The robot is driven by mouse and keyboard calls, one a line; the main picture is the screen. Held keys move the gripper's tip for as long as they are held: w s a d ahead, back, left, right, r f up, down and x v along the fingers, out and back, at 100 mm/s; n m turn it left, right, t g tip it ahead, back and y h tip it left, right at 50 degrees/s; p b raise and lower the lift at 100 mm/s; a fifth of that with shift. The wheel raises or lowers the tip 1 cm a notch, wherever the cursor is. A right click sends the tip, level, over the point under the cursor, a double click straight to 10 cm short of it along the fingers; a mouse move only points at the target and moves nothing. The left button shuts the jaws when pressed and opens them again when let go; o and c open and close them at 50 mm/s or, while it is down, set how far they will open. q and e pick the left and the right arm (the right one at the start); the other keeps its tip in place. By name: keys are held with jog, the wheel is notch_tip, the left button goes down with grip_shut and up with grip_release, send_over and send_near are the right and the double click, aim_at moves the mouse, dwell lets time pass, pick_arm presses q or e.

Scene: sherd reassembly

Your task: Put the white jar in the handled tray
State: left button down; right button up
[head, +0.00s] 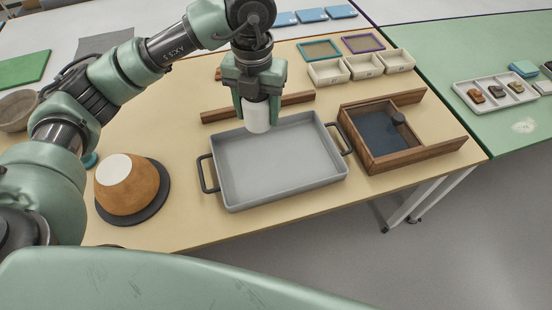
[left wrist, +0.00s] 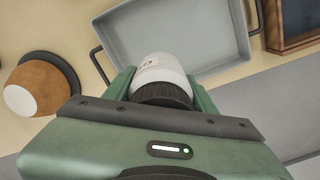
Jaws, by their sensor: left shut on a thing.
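The white jar (head: 257,115) is held upright in my left gripper (head: 258,100), which is shut on it. In the head view the jar is over the back left part of the grey handled tray (head: 283,160), and its lower end appears above the tray floor. The left wrist view shows the jar (left wrist: 158,70) with a dark ribbed lid between the fingers, and the empty tray (left wrist: 180,30) beyond it. The tray has black handles at its left and right ends. My right gripper is not in view.
A brown and white bowl-like form (head: 130,186) sits on a dark round base left of the tray. A wooden box (head: 395,160) stands to the right. A wooden bar (head: 215,115) lies behind the tray. Small cream bins (head: 362,67) stand farther back.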

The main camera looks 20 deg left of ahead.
pick_arm(q)
jog(key=n, duration=0.4)
jog(key=w+n, duration=0.1)
jog(key=n, duration=0.1)
jog(key=shift+w+d+r, duration=0.1)
jog(key=shift+d+r, duration=0.05)
jog(key=shift+r, duration=0.25)
jog(key=n, duration=0.3)
jog(key=w+n, duration=0.1)
jog(key=n, duration=0.1)
jog(key=shift+d+r, duration=0.1)
jog(key=shift+r, duration=0.15)
jog(key=shift+f+n, duration=0.15)
jog(key=shift+n, duration=0.25)
jog(key=b, duration=0.1)
send_over(266, 164)
notch_tip(266, 164, down, 14)
jog(key=shift+f, duration=0.15)
notch_tip(266, 164, down, 5)
jog(key=shift+f, duration=0.2)
jog(key=shift+f, duration=0.1)
jog(key=c, duration=0.5)
grip_release()
